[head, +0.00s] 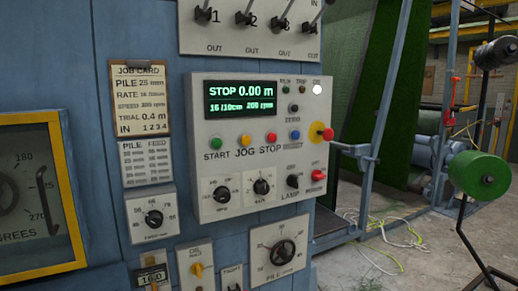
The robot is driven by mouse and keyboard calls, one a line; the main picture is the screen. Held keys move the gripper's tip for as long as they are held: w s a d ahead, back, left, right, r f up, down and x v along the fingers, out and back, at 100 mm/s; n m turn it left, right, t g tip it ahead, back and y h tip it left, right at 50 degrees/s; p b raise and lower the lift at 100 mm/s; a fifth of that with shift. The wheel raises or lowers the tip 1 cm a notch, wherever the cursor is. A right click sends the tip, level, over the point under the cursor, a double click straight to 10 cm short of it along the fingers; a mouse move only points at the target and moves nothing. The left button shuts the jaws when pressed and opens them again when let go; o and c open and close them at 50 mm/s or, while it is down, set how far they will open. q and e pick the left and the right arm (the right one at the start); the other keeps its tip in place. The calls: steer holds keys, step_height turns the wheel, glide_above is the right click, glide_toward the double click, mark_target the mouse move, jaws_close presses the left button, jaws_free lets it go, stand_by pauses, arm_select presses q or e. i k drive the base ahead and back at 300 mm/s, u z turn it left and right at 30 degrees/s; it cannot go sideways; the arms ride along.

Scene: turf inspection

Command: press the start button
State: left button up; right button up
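The green start button (217,143) sits on the light grey control panel (212,208), above the printed word START. A yellow jog button (244,140) and a red stop button (270,137) stand in a row to its right. The display (241,98) above reads STOP, 0.00 m, 16/10cm and 200 rpm in green. Nothing covers the start button. Neither of my grippers shows in the head view.
A red knob on a yellow disc (316,133) sticks out at the panel's right edge. Two black dials (222,194) are below the buttons. A row of levers (246,17) is above. A job card (140,100) hangs left. Loose cables (385,228) lie on the floor at right.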

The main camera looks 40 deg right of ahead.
mark_target(216, 144)
steer(key=u, duration=1.9)
steer(key=i, duration=0.1)
steer(key=z, duration=3)
